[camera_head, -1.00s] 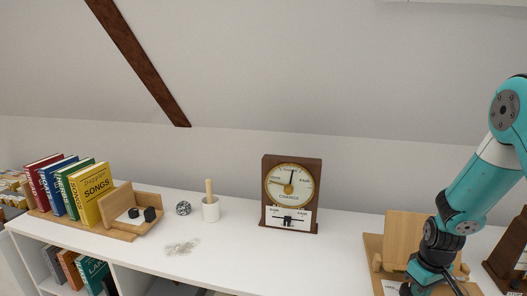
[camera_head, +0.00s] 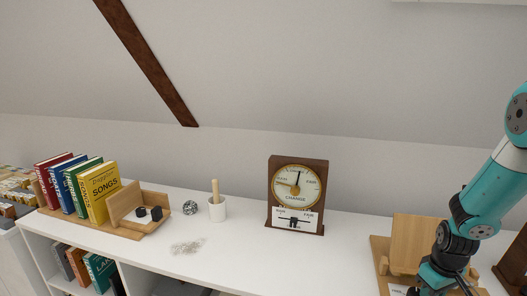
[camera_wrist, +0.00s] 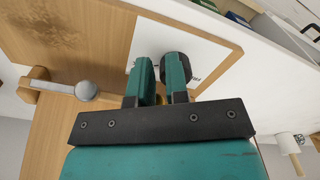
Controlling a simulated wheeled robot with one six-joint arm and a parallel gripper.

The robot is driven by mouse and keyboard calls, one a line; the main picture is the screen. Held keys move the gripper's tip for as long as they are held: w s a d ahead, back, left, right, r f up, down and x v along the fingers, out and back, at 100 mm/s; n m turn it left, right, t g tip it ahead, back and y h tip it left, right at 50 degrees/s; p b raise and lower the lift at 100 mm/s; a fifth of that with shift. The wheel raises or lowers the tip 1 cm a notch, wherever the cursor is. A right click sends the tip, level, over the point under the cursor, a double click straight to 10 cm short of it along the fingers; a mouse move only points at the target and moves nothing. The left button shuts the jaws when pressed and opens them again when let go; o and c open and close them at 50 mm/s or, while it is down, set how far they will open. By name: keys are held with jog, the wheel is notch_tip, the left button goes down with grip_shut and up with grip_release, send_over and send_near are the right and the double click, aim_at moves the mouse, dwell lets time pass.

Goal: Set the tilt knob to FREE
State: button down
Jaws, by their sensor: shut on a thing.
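The wooden stand with an upright board (camera_head: 411,243) is at the right of the head view, on the white desk. A white label plate (camera_head: 397,290) lies on its base, partly cut off by the lower edge. The plate also shows in the wrist view (camera_wrist: 212,48), with small lettering mostly hidden by my fingers. My gripper (camera_wrist: 161,74) is at this plate, its two teal fingers close together and shut on the dark tilt knob (camera_wrist: 187,64). The fingers hide most of the knob, and I cannot read its setting. In the head view, the fingertips are hidden.
A clock-like dial box (camera_head: 297,158) stands mid-desk. To its left are a white cup with a wooden stick (camera_head: 217,208), a patterned ball (camera_head: 190,207), a wooden tray (camera_head: 130,229) and upright books (camera_head: 98,193). A dark wooden object (camera_head: 513,262) stands close right of my arm.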

jog(key=r+p, duration=0.4)
jog(key=r, duration=0.1)
jog(key=shift+s+d+p, duration=0.25)
jog(key=shift+s+p, duration=0.1)
jog(key=shift+p, duration=0.05)
